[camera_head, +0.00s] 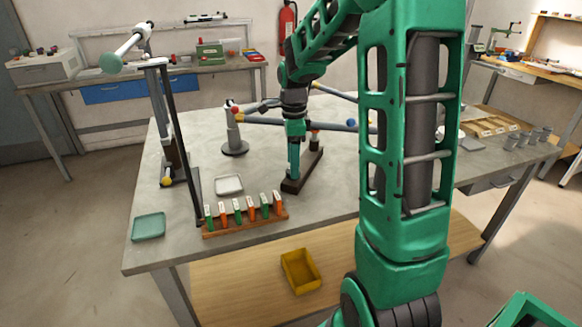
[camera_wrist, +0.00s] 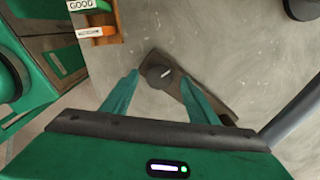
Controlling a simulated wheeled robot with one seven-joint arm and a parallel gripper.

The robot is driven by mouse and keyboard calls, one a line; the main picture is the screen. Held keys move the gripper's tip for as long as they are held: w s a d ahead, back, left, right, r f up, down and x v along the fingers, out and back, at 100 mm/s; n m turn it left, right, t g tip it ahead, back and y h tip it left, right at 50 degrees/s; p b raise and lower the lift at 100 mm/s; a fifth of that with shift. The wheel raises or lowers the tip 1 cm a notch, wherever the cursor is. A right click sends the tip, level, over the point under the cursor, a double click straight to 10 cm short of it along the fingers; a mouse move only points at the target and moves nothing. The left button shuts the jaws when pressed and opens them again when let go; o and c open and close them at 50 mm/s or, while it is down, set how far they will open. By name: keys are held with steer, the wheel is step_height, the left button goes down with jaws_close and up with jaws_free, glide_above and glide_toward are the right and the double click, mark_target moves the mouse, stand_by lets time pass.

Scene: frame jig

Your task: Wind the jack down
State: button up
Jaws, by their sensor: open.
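The jack's dark round knob (camera_wrist: 157,77) has a short pale mark and sits on a long brown-black base (camera_wrist: 200,85) in the wrist view. In the head view the base (camera_head: 305,170) stands on the grey bench, with a red-topped post (camera_head: 315,135) at its far end. My gripper (camera_head: 294,174) points down over the near end of the base. In the wrist view my gripper (camera_wrist: 160,78) is open, with one green finger on each side of the knob. I cannot tell whether the fingers touch it. The knob is hidden in the head view.
A rack (camera_head: 245,227) of coloured tags stands at the near left, beside a black post (camera_head: 180,140). A grey stand (camera_head: 234,140) and dark frame tubes (camera_head: 270,121) lie behind my gripper. A pale dish (camera_head: 228,185) and a green tray (camera_head: 149,227) sit to the left.

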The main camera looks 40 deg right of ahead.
steer(key=shift+f, duration=0.9)
steer(key=c, duration=1)
steer(key=shift+c, duration=0.2)
steer(key=shift+n, duration=0.3)
